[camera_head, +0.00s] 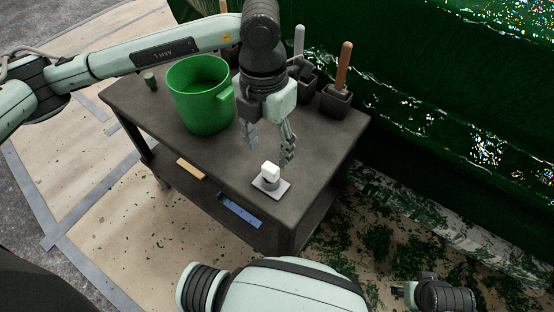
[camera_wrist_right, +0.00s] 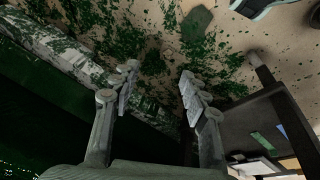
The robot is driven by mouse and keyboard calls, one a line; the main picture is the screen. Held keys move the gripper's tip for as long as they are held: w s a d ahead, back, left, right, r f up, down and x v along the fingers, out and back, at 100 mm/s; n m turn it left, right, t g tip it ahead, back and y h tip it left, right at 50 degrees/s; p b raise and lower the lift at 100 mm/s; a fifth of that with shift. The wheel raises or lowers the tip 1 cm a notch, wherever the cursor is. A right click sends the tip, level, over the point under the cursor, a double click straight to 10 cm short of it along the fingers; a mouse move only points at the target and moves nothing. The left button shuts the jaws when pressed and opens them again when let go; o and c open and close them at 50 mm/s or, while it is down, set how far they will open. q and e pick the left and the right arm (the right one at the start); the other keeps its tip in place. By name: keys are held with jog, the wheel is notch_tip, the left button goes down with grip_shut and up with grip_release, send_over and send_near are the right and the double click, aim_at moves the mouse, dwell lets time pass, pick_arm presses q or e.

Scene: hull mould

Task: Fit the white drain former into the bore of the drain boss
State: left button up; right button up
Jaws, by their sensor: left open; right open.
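The drain boss (camera_head: 272,185) is a grey cylinder on a pale square plate. How deep the former sits in the bore cannot be told. My left gripper (camera_head: 268,153) is open and points down just above and behind the former, with nothing between its fingers. My right gripper (camera_wrist_right: 158,84) is open and empty in the right wrist view, over the speckled floor beside the table.
The dark table (camera_head: 220,155) carries a green bucket (camera_head: 203,98) at left and several dark holders with handled tools, one brown-handled (camera_head: 344,68), at the back right. A glossy green hull mould (camera_head: 450,90) rises behind. A lower shelf holds a yellow (camera_head: 191,169) and a blue piece (camera_head: 240,212).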

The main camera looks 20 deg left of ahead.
aim_at(270, 166)
pick_arm(q)
jog(key=shift+a+f, duration=0.25)
jog(key=shift+f, duration=0.1)
jog(key=f, duration=0.4)
jog(key=shift+d+p, duration=0.25)
jog(key=shift+p, duration=0.05)
notch_tip(270, 166, down, 2)
jog(key=shift+w+d+f, duration=0.1)
jog(key=shift+f, duration=0.3)
jog(key=shift+c, duration=1.5)
jog(key=c, duration=0.7)
jog(key=shift+c, duration=0.6)
pick_arm(e)
jog(key=shift+s+d+f, duration=0.1)
jog(key=shift+f, duration=0.6)
